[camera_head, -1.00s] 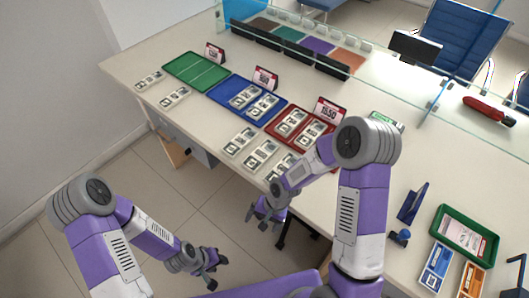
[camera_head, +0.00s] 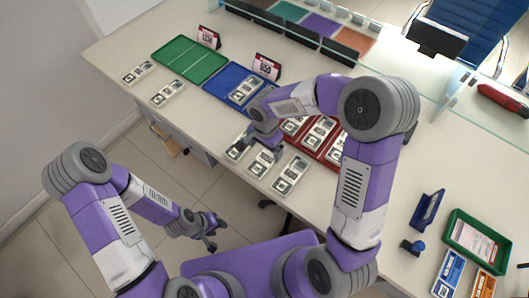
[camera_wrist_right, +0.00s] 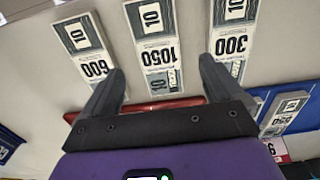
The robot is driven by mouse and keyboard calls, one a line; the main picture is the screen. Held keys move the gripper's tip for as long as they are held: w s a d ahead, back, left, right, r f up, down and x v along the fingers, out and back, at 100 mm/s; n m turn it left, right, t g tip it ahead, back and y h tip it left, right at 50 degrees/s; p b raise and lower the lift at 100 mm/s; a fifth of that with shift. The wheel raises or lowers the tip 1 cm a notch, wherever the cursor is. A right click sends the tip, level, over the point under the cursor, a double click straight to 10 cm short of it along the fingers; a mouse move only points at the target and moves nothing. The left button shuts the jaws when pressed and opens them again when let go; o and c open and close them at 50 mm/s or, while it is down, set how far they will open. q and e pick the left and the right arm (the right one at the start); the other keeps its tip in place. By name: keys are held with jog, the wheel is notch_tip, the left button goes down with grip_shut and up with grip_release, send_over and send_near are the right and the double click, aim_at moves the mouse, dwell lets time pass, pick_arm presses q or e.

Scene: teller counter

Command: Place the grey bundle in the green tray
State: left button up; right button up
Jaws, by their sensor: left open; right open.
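Several grey-white banknote bundles look alike; which one is meant I cannot tell. In front of the red tray (camera_head: 312,158) lie three: one marked 300 (camera_wrist_right: 231,30), one marked 1050 (camera_wrist_right: 155,40) and one marked 600 (camera_wrist_right: 80,42). Two more bundles (camera_head: 138,72) (camera_head: 168,92) lie before the green tray (camera_head: 190,59), which is empty with two compartments. My right gripper (camera_head: 262,143) is open above the front row; in the right wrist view its fingers (camera_wrist_right: 163,82) flank the 1050 bundle's end, not closed on it. My left gripper (camera_head: 215,234) is open and empty, off the counter.
The blue tray (camera_head: 212,88) holds bundles, partly hidden by my right arm. Sign cards (camera_head: 208,37) (camera_head: 267,67) stand behind the trays. A second green tray (camera_head: 487,228) with a paper lies at right. A glass screen runs along the back.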

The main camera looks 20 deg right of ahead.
aim_at(266, 158)
jog(key=shift+d+f+b, duration=0.15)
jog(key=shift+f+b, duration=0.2)
jog(key=shift+f, duration=1.05)
jog(key=shift+d+f+b, duration=0.1)
jog(key=shift+f+b, duration=0.2)
jog(key=shift+f, duration=1.05)
